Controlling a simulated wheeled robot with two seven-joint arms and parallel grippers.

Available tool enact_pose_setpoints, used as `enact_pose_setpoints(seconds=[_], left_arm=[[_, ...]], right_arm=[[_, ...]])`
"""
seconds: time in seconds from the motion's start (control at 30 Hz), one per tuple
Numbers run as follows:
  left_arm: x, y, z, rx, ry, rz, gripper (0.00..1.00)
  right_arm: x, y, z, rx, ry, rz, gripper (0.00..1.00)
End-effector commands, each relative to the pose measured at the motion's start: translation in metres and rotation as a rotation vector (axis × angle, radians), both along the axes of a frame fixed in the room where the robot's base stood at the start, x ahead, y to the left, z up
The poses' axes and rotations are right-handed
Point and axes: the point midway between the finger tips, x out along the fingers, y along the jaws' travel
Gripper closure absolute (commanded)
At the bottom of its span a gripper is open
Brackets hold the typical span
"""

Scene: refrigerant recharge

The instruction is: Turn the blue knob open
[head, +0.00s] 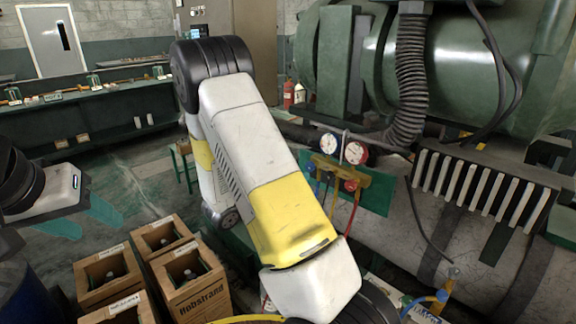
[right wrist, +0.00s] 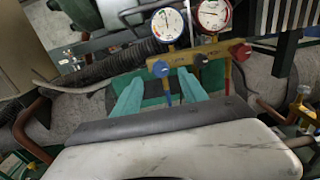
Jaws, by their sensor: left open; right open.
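The blue knob (right wrist: 161,69) is at the left end of the brass gauge manifold (right wrist: 200,58) in the right wrist view. In the head view the blue knob (head: 311,168) is small, left of the manifold (head: 340,174). My right gripper (right wrist: 160,78) is open, its two teal fingers pointing toward the knob. The knob appears between the fingertips in that view; whether they touch it I cannot tell. The right gripper's fingers are hidden behind my own arm in the head view. My left gripper (head: 84,220) is open and empty at the left, far from the manifold.
A red knob (right wrist: 241,52) is at the manifold's other end, below two gauges (head: 343,149). Hoses hang below. Cardboard boxes with bottles (head: 190,280) stand lower left. A large green machine (head: 450,60) is behind.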

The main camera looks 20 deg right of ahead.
Motion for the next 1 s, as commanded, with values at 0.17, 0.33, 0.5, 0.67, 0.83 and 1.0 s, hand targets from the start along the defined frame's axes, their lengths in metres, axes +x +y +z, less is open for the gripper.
enact_pose_setpoints(seconds=[0.17, 0.33, 0.5, 0.67, 0.83, 1.0], left_arm=[[0.0, 0.0, 0.0, 0.0, 0.0, 0.0, 0.48], [0.0, 0.0, 0.0, 0.0, 0.0, 0.0, 0.48], [0.0, 0.0, 0.0, 0.0, 0.0, 0.0, 0.48], [0.0, 0.0, 0.0, 0.0, 0.0, 0.0, 0.48], [0.0, 0.0, 0.0, 0.0, 0.0, 0.0, 0.48], [0.0, 0.0, 0.0, 0.0, 0.0, 0.0, 0.48]], right_arm=[[0.01, -0.029, 0.0, 0.002, -0.002, -0.007, 0.5], [0.019, -0.051, 0.0, 0.003, -0.001, -0.006, 0.5], [0.024, -0.061, 0.0, 0.004, -0.001, -0.004, 0.5], [0.024, -0.062, 0.0, 0.004, -0.001, -0.004, 0.5], [0.024, -0.062, 0.0, 0.004, -0.001, -0.004, 0.64], [0.024, -0.062, 0.0, 0.004, -0.001, -0.004, 0.97]])
